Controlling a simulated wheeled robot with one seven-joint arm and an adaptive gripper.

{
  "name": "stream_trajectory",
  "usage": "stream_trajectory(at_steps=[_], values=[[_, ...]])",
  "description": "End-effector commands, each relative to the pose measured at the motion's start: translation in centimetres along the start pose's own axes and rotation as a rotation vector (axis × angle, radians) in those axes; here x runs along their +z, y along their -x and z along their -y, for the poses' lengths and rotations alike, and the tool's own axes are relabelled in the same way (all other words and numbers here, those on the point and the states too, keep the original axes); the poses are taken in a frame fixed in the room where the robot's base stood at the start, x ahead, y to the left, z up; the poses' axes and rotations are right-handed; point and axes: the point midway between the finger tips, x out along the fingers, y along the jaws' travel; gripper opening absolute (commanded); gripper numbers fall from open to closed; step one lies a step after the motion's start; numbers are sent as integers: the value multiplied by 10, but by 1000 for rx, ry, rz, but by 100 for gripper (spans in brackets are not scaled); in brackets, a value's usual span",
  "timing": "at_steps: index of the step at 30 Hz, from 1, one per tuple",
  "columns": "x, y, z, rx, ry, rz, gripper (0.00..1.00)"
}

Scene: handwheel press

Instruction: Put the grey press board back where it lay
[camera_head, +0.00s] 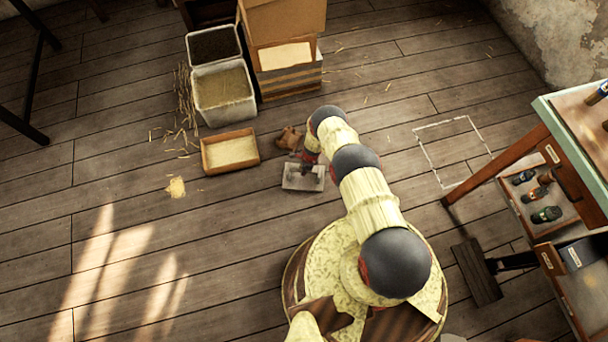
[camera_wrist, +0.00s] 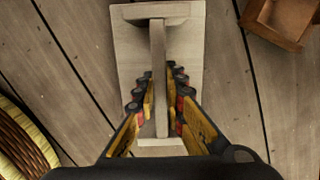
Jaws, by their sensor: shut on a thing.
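The grey press board (camera_head: 303,184) is a flat pale rectangle with a raised bar handle along its middle. In the wrist view the board (camera_wrist: 130,60) lies flat below my gripper. My gripper (camera_wrist: 163,76) is shut on the handle, one finger on each side. In the head view my gripper (camera_head: 309,166) is over the board, partly hidden by my arm. I cannot tell whether the board touches the floor or hangs just above it.
A shallow wooden tray (camera_head: 230,164) is left of the board. Bins (camera_head: 224,108) and a wooden box (camera_head: 284,86) stand further back. A pale rectangle outline (camera_head: 429,158) marks bare floor right of my arm, near a workbench (camera_head: 562,120).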

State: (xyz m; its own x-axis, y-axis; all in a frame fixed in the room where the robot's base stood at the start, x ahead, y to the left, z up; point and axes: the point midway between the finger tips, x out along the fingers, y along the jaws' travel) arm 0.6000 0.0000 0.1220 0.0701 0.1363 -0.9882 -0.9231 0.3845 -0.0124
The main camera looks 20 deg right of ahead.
Motion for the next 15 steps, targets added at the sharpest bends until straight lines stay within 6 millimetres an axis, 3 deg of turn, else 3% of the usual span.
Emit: stream_trajectory(at_steps=[1, 4, 15], values=[[-4, -13, -4, 5, 0, -1, 0], [-5, -24, -3, 4, 0, -1, 0], [-5, -25, -3, 3, 0, -1, 0]])
